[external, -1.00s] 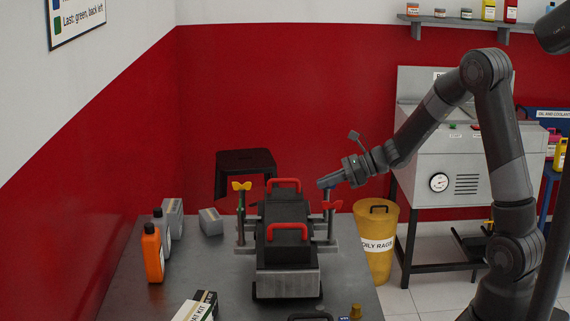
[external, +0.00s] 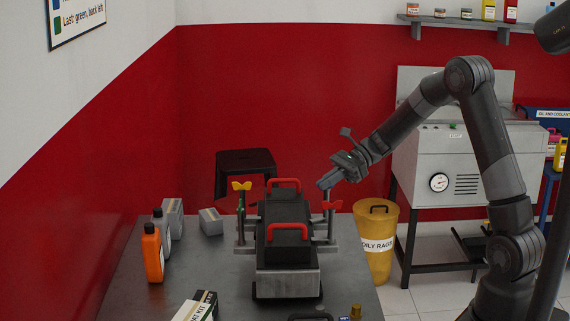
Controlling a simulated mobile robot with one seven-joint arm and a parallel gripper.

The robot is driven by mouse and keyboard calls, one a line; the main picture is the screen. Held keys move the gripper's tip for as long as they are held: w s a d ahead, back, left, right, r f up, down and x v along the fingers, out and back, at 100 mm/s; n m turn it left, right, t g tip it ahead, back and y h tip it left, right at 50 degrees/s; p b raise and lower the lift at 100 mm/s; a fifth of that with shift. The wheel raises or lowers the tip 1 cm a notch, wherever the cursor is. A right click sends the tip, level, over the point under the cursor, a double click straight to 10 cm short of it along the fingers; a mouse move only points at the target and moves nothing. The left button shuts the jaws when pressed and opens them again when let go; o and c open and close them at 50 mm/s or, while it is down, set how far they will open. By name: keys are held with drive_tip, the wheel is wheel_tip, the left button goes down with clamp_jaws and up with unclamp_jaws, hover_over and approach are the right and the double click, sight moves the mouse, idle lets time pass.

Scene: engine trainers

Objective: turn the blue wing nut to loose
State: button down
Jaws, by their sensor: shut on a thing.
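The engine trainer (external: 288,282) stands on the grey bench, a dark block with red handles and metal posts at its sides. My gripper (external: 324,185) is at the top of the back right post and is shut on the blue wing nut. The fingers hide the nut in this view, so I cannot see which way its wings point. A red wing nut (external: 331,205) sits on the nearer right post, just below my fingertips. A yellow wing nut (external: 241,186) tops a left post. A small green part (external: 240,208) shows beneath it.
An orange bottle (external: 153,252) and grey containers (external: 173,218) stand at the left of the bench (external: 225,270). A box (external: 196,306) lies at the front. A yellow bin (external: 376,240) is right of the bench. A black stool (external: 245,168) stands behind it.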

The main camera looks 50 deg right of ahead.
drive_tip(key=n+g, duration=0.6)
drive_tip(key=g, duration=0.1)
drive_tip(key=shift+n+g, duration=0.3)
drive_tip(key=n+g+h, duration=0.1)
drive_tip(key=n+g, duration=0.1)
drive_tip(key=n+g+h, duration=0.1)
drive_tip(key=n+g, duration=0.2)
drive_tip(key=shift+h, duration=0.4)
drive_tip(key=shift+n+g, duration=0.3)
drive_tip(key=shift+g, duration=0.1)
drive_tip(key=c, duration=1.6)
unclamp_jaws()
drive_tip(key=shift+w+d, duration=0.1)
